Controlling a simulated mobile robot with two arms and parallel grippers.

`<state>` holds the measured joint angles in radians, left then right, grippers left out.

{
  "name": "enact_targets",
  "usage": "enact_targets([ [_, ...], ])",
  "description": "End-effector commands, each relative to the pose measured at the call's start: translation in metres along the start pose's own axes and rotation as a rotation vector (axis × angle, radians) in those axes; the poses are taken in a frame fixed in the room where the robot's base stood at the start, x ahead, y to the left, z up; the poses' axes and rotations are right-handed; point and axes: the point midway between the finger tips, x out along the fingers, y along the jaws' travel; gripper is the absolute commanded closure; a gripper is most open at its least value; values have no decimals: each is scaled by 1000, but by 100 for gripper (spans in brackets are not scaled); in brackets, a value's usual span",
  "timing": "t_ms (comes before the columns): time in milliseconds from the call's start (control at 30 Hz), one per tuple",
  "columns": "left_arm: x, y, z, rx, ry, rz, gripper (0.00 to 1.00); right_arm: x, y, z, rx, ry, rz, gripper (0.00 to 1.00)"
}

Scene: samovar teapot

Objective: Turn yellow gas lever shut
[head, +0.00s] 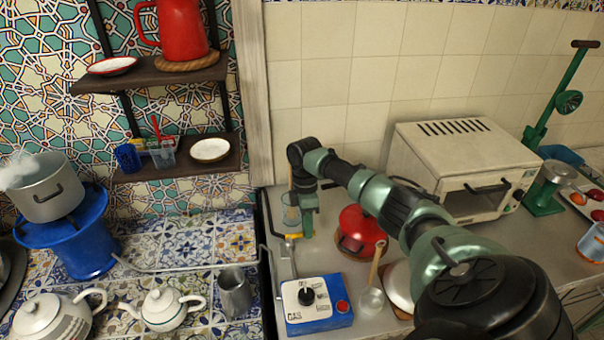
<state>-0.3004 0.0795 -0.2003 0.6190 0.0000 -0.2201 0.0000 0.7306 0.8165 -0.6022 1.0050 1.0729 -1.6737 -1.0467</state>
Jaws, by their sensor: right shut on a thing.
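The yellow gas lever (293,236) is small and sits on a thin grey gas pipe, at the left edge of the grey counter. My right gripper (304,232) reaches in from the right and points down, with its fingertips at the lever. It is shut on the lever, though the fingers hide part of it and its exact angle is hard to tell. My left gripper is not in view.
A red pot (360,232) and a blue box with a black knob (316,303) are close by. A steaming pot (48,188) stands on a blue burner (88,240) at left. A toaster oven (465,165) is at right.

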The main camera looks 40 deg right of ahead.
Motion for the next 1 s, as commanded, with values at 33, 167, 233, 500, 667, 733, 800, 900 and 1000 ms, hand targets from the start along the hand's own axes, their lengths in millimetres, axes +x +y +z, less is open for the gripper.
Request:
enact_targets([
  [33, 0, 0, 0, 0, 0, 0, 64, -2, 2, 1, -2, 1, 6, 100],
  [167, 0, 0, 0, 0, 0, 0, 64, -2, 2, 1, -3, 0, 7, 100],
  [233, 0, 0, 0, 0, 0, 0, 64, -2, 2, 1, -3, 0, 7, 100],
  [500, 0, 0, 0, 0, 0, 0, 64, -2, 1, 1, -2, 0, 6, 64],
  [667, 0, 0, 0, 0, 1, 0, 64, -1, 1, 1, -3, 0, 4, 64],
  [733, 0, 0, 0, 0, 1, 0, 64, -1, 1, 0, -3, 0, 3, 64],
  [800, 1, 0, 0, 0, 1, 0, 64, -3, 1, 0, -3, 0, 4, 64],
  [900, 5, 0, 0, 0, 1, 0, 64, -13, 2, 0, -3, 1, 5, 64],
  [1000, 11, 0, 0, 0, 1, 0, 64, -29, 2, 0, -3, 2, 8, 64],
])
